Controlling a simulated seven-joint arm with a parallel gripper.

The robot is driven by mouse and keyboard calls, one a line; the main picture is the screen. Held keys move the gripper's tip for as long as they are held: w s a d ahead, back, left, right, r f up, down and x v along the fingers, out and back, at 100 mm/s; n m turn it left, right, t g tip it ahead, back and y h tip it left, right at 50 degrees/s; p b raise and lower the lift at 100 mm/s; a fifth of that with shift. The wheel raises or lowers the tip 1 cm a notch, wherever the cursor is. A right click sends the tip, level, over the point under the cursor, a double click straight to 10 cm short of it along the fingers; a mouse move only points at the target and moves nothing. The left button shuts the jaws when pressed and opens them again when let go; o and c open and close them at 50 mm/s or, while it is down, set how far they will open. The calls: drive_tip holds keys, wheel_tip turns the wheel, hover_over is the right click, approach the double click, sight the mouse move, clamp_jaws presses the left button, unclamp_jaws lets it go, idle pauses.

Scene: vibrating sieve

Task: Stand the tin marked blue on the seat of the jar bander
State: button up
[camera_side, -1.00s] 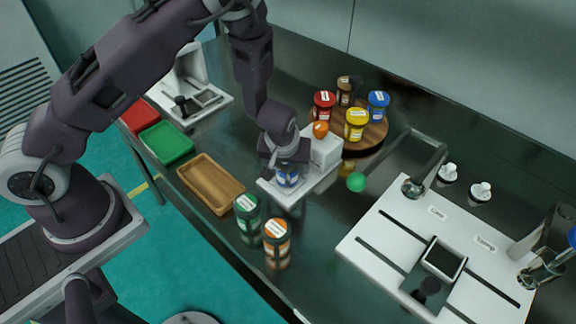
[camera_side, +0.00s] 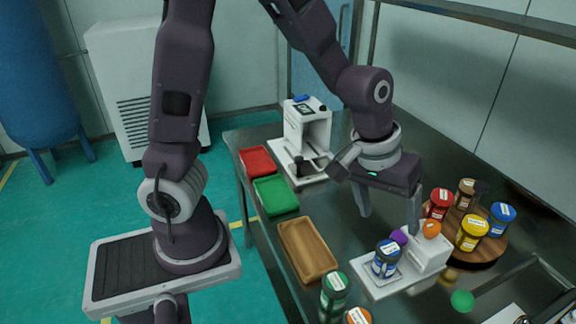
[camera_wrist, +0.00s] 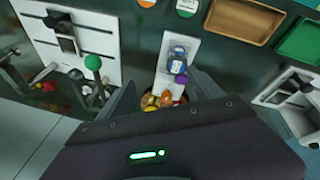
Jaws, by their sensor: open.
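A tin with a blue band and dark lid (camera_side: 386,260) stands upright on the white base plate (camera_side: 366,288) of a small white device with an orange knob and a purple knob. I take this device for the jar bander; no name on it is readable. The tin also shows in the wrist view (camera_wrist: 178,64). My gripper (camera_side: 389,222) is open and empty, above and behind the tin, with its fingers apart and clear of it. Another blue-lidded tin (camera_side: 501,218) stands on the round wooden board at the right.
Red, yellow and brown tins share the round wooden board (camera_side: 478,258). Green (camera_side: 334,290) and orange (camera_side: 358,316) tins stand at the front. A wooden tray (camera_side: 307,250), green and red trays, and a white machine (camera_side: 306,130) line the left. A green ball-ended lever (camera_side: 462,301) is right of the device.

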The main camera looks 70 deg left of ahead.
drive_tip(key=s+a+r+m+t, duration=0.1)
drive_tip(key=s+a+r+m, duration=0.1)
drive_tip(key=s+r, duration=0.3)
drive_tip(key=s+a+r+m+t+y, duration=0.1)
drive_tip(key=s+a+r+m, duration=0.2)
drive_tip(key=s, duration=1)
wheel_tip(320, 180, up, 4)
drive_tip(key=shift+s+a+f, duration=0.2)
drive_tip(key=shift+a, duration=0.35)
